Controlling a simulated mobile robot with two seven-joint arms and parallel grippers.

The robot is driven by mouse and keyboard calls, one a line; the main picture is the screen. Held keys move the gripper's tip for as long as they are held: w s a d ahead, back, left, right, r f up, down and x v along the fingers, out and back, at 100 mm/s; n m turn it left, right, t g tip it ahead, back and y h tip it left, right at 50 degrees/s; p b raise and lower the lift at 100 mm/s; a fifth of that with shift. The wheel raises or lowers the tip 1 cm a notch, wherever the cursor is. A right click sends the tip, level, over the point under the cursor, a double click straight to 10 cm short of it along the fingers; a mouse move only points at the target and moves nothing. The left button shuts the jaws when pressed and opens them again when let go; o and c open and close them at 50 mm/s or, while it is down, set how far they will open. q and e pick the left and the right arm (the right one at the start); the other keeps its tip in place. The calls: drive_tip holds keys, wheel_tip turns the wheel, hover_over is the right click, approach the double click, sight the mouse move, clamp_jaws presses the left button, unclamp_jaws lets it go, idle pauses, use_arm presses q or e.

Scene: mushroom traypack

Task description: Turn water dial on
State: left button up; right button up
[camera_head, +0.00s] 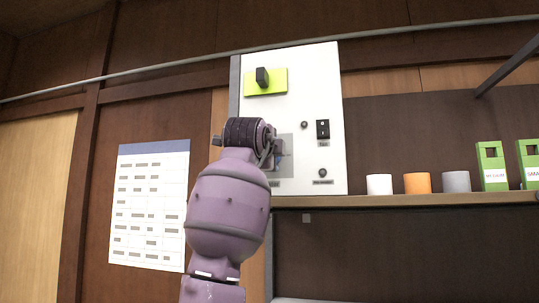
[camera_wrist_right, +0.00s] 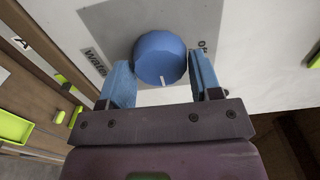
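The round blue water dial (camera_wrist_right: 160,57) is on a grey plate (camera_wrist_right: 110,22) on the white panel. A white mark on the dial points toward my gripper. My right gripper (camera_wrist_right: 160,66) has its two blue fingers on either side of the dial. A gap shows at the right finger, while the left finger is close to the dial's edge; contact is unclear. In the head view my right gripper (camera_head: 272,150) is in front of the white panel (camera_head: 300,85) and hides most of the dial. My left gripper is out of view.
The panel also bears a black knob on a yellow-green plate (camera_head: 252,88), a black switch (camera_head: 323,129) and small round knobs. On the shelf (camera_head: 400,200) at right stand a white cup (camera_head: 379,184), an orange cup (camera_head: 417,183), a grey cup (camera_head: 456,181) and green boxes (camera_head: 492,166).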

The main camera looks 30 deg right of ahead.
drive_tip(key=o, duration=0.3)
drive_tip(key=shift+a, duration=0.1)
use_arm(q)
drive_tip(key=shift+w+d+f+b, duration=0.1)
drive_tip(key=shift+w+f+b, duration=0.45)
drive_tip(key=shift+b, duration=0.75)
use_arm(e)
drive_tip(key=v, duration=1)
drive_tip(key=shift+s+a, duration=0.2)
drive_tip(key=shift+s, duration=0.15)
